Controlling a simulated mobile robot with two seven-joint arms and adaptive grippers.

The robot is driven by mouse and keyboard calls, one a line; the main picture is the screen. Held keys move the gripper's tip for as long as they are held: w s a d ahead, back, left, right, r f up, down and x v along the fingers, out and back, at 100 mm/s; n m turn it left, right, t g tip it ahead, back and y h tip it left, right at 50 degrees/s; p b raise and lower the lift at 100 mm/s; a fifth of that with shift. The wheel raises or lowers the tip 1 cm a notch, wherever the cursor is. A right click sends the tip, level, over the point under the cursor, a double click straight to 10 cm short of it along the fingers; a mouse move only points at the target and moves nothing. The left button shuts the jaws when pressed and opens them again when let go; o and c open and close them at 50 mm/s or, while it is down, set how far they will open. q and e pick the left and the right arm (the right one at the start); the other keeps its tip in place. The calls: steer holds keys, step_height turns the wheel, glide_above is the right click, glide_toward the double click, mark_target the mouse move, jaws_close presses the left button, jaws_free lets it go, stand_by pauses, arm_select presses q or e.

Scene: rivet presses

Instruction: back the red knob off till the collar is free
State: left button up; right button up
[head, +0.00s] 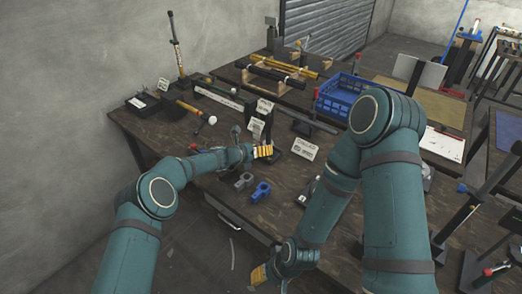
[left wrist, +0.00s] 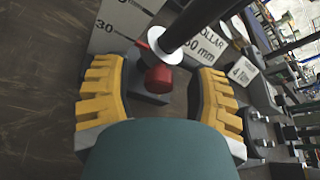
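The red knob (left wrist: 158,79) shows in the left wrist view, below a white disc (left wrist: 147,46) and next to a dark rod (left wrist: 185,28). I cannot tell which of these is the collar. My left gripper (left wrist: 160,98) has its yellow fingers spread, one on each side of the knob, with gaps visible. In the head view my left gripper (head: 263,151) is at a dark upright stand (head: 268,122) on the table, and the knob is hidden there. My right gripper (head: 262,274) hangs low near the table's front edge; its fingers are too small to read.
Printed signs (head: 304,148) stand near the left gripper. Grey and blue clamp-like parts (head: 260,192) lie in front of it. A blue crate (head: 335,100) stands behind on the right. My right arm crosses the table's right side. Bare wood shows at the front left.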

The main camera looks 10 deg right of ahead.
arm_select(q)
steer(key=shift+s+a+r, duration=0.15)
steer(key=shift+a, duration=0.35)
steer(key=v, duration=1.1)
steer(key=shift+s+d, duration=0.1)
